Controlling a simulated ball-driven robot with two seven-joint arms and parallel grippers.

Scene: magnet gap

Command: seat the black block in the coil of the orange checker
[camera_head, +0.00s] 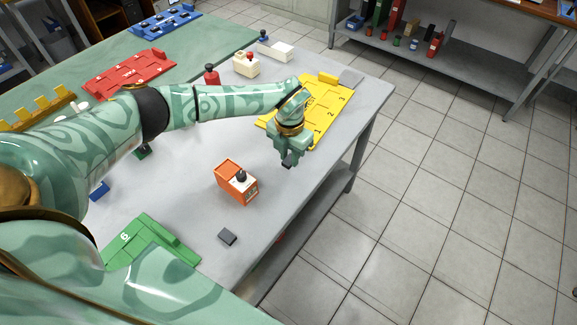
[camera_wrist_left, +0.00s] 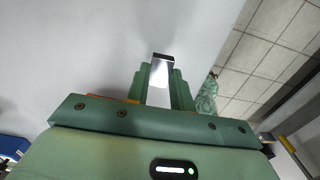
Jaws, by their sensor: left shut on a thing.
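My left gripper (camera_head: 289,154) is above the table, to the right of the orange checker and in front of the yellow board. It is shut on a small black block (camera_head: 289,161), whose end sticks out below the fingertips. In the left wrist view the block (camera_wrist_left: 162,60) shows between the two fingers (camera_wrist_left: 160,76), with a dark edge and a bright, shiny face. The orange checker (camera_head: 228,172) stands on the table, with a pale face and a black round part on top. Its coil cannot be made out clearly. My right gripper is not in view.
A green board (camera_head: 150,243) is at the front left, a yellow board (camera_head: 325,105) behind the gripper. A red item (camera_head: 211,75) and a cream box (camera_head: 246,66) stand farther back. The grey table (camera_head: 190,150) is bare around the checker.

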